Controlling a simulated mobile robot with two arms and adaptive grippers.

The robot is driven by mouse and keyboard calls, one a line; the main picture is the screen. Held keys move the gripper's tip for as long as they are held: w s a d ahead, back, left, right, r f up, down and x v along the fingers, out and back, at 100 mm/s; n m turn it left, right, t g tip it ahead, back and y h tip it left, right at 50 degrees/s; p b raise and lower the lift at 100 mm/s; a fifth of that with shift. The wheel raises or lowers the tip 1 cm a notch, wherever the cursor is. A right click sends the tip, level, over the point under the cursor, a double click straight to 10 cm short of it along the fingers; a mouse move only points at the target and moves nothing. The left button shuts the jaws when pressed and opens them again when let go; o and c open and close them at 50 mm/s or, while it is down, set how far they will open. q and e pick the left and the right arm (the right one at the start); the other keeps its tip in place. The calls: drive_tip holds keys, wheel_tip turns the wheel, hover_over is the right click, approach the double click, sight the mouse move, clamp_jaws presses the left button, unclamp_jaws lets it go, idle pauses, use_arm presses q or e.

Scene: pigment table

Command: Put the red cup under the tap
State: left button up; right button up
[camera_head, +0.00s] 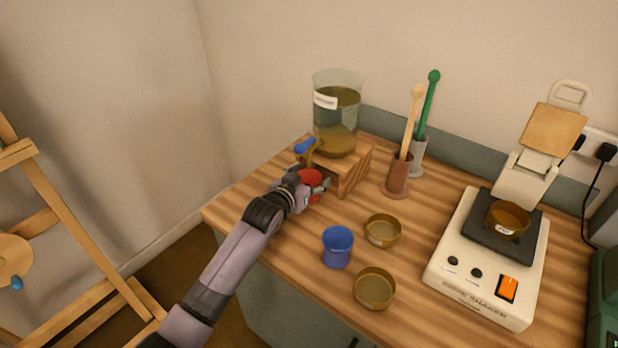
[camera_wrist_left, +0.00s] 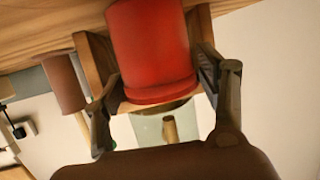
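The red cup (camera_head: 311,180) is at the front of the wooden block, just below the tap (camera_head: 306,148) with its blue handle. The tap is on the glass water jar (camera_head: 337,125). My left gripper (camera_head: 318,190) is at the cup, with its fingers on either side. In the left wrist view the red cup (camera_wrist_left: 150,50) fills the space between the fingers of my left gripper (camera_wrist_left: 160,80), which look closed against its sides. The gripper partly hides the cup in the head view. I cannot tell whether the cup touches the table. My right gripper is out of view.
The wooden block (camera_head: 350,177) carries the jar. A blue cup (camera_head: 337,247) and two brass bowls (camera_head: 382,230) (camera_head: 375,288) stand in front. Right of the block are a brown holder (camera_head: 397,176) and a grey one; further right is a shaker (camera_head: 482,265). An easel is left.

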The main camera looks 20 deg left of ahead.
use_arm(q)
drive_tip(key=shift+o, duration=0.5)
drive_tip(key=shift+r, duration=0.15)
drive_tip(key=v, duration=1.2)
drive_tip(key=shift+b, duration=0.35)
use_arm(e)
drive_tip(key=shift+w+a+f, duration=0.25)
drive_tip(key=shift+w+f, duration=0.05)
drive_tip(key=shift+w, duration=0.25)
use_arm(q)
drive_tip(key=shift+s, duration=0.1)
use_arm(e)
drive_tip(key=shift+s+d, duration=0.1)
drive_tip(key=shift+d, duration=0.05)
